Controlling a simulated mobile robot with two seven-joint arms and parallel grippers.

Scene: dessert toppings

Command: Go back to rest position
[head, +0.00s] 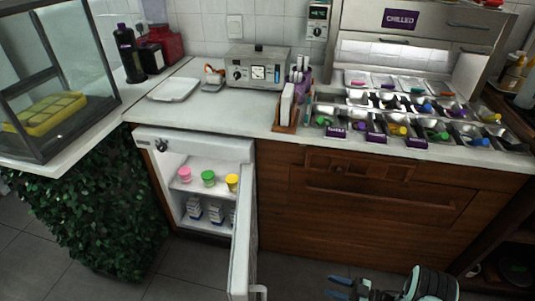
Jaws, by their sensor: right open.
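My right gripper (337,287) shows at the bottom of the head view, right of centre. It is open, with its two bluish fingers pointing left and nothing between them. It hangs low over the floor, in front of the wooden cabinet and apart from it. My left gripper is not in view. A small fridge (195,145) under the counter stands open. Its door (243,230) swings out toward me, to the left of my right gripper. Pink, green and yellow cups (208,177) stand on its upper shelf, with white containers (194,208) below.
The wooden cabinet (380,225) and white counter (240,105) run across the back. Topping trays (400,120) stand at the right and a glass case (60,75) at the left. Open floor (295,275) lies between the fridge door and my right gripper.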

